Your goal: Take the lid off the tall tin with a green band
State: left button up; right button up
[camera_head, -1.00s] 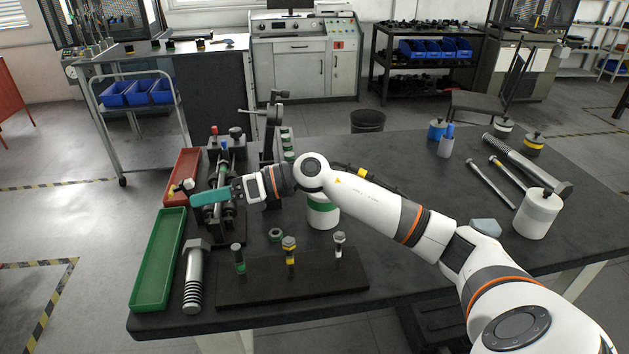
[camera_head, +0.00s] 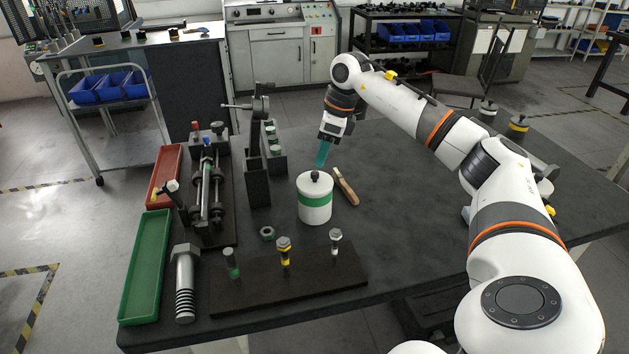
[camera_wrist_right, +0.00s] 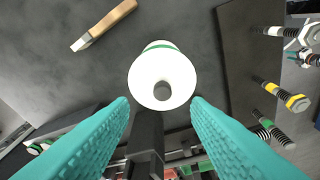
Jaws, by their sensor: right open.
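The tall white tin with a green band (camera_head: 315,205) stands upright on the dark table. Its white lid (camera_head: 315,182) with a dark knob (camera_head: 315,176) is on it. My right gripper (camera_head: 321,160) has teal fingers pointing down, just above and behind the knob in the head view. In the right wrist view the fingers (camera_wrist_right: 160,115) are spread apart, and the lid (camera_wrist_right: 161,72) with its knob (camera_wrist_right: 162,90) shows between and beyond them. Nothing is held. My left gripper is not in view.
A wooden-handled tool (camera_head: 345,186) lies right of the tin. A black upright fixture (camera_head: 257,160) stands to the left, beyond which are a green tray (camera_head: 147,265) and a red tray (camera_head: 165,175).

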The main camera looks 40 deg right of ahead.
aim_at(315, 173)
jog(key=p+x, duration=0.1)
jog(key=x, duration=0.4)
jog(key=shift+a+f, duration=0.2)
jog(key=shift+f, duration=0.1)
jog(key=shift+c, duration=0.4)
grip_shut()
